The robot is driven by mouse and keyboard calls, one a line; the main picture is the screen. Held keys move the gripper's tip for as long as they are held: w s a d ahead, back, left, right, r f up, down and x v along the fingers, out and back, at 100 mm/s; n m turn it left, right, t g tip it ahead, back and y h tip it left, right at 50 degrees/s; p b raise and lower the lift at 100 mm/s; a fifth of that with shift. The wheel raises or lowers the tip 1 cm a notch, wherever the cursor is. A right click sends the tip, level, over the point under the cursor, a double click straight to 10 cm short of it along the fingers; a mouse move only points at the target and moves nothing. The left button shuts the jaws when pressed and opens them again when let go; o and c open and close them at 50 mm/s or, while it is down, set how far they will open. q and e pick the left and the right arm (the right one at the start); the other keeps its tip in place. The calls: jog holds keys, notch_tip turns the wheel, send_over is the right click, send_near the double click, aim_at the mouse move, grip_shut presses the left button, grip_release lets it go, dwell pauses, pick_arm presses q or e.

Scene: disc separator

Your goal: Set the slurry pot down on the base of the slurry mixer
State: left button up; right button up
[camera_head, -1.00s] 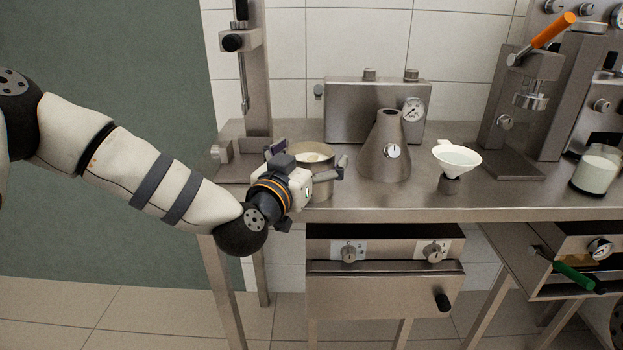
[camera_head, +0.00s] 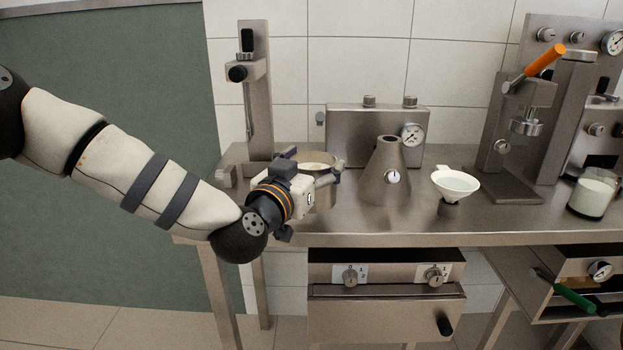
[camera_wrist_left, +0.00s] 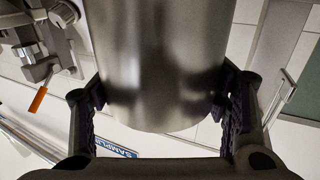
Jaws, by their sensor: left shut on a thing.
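The slurry pot (camera_head: 321,161) is a metal cylinder with pale contents showing at its open top. My left gripper (camera_head: 309,174) is shut on the pot's sides and covers part of it. In the left wrist view the pot's plain metal wall (camera_wrist_left: 160,60) stands between the two dark finger pads, both against it. The pot looks upright, above the counter's front part. The slurry mixer (camera_head: 259,95), a tall metal column with a black-knobbed head and thin rod, stands behind and left of the pot. Its base (camera_head: 232,170) is partly hidden by my gripper. My right gripper is not in view.
Right of the pot stand a metal cone flask (camera_head: 384,178), a gauge box (camera_head: 350,122) and a white funnel (camera_head: 456,184). A press with an orange handle (camera_head: 546,62) and a glass jar (camera_head: 592,194) are farther right. The counter front (camera_head: 400,230) is clear.

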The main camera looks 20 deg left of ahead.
pick_arm(q)
jog(key=s+d+r+p, duration=0.2)
jog(key=s+d+r, duration=0.1)
jog(key=s+r, duration=0.75)
jog(key=s+a+f+y, duration=0.1)
jog(key=s+a+f, duration=0.1)
jog(key=f, duration=0.3)
jog(key=s+a+f+n, duration=0.1)
jog(key=a+f, duration=0.1)
jog(key=f, duration=0.3)
jog(key=shift+s+f+y, duration=0.35)
jog(key=shift+y, duration=0.05)
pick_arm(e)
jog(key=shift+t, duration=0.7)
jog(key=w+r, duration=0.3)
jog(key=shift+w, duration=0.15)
